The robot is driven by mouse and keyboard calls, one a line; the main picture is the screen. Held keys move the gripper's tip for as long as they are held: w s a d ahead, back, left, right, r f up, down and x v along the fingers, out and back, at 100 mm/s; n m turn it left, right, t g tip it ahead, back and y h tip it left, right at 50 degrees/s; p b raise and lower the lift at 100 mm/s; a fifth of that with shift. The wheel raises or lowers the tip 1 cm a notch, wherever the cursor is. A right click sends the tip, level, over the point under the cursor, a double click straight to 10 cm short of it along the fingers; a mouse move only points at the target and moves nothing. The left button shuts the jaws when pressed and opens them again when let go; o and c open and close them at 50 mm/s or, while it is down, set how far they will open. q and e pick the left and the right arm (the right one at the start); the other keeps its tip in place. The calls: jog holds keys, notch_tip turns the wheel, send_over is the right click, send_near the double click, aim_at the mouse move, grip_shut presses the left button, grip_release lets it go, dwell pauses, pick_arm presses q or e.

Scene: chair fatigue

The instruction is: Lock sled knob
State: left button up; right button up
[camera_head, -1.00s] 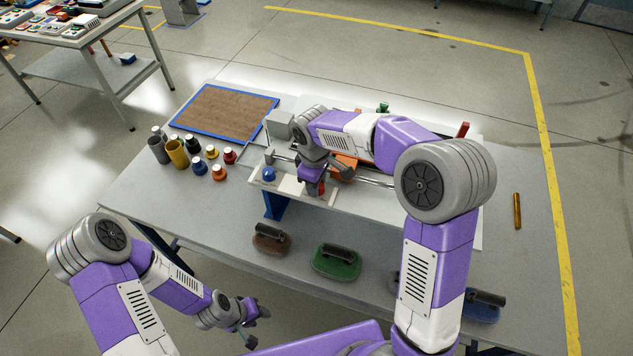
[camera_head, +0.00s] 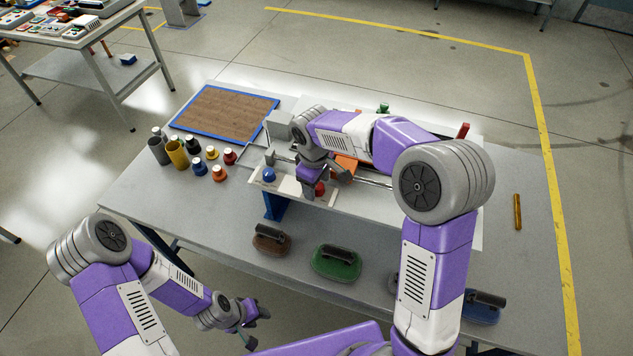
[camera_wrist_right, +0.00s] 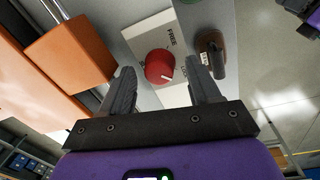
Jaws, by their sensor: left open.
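The red knob (camera_head: 320,188) sits on a pale plate (camera_head: 292,188) at the front of the bench rig. In the right wrist view the red knob (camera_wrist_right: 158,66) is round with a white pointer mark. The word FREE shows on the plate beside it; other lettering is partly hidden. My right gripper (camera_head: 309,196) is at the knob. In the wrist view this gripper (camera_wrist_right: 162,78) is open, its fingers on either side of the knob with visible gaps. My left gripper (camera_head: 257,326) is open and empty, low in front of the bench.
A blue knob (camera_head: 269,174) stands left on the same plate. An orange block (camera_wrist_right: 70,53) is close to my right fingers. A brown pad (camera_head: 271,240) and a green pad (camera_head: 336,262) lie near the bench's front edge. Several coloured cups and bottles stand at left.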

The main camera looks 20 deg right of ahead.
jog(key=r, duration=0.7)
jog(key=shift+s+a+r, duration=0.2)
jog(key=shift+r, duration=0.05)
dwell(0.5)
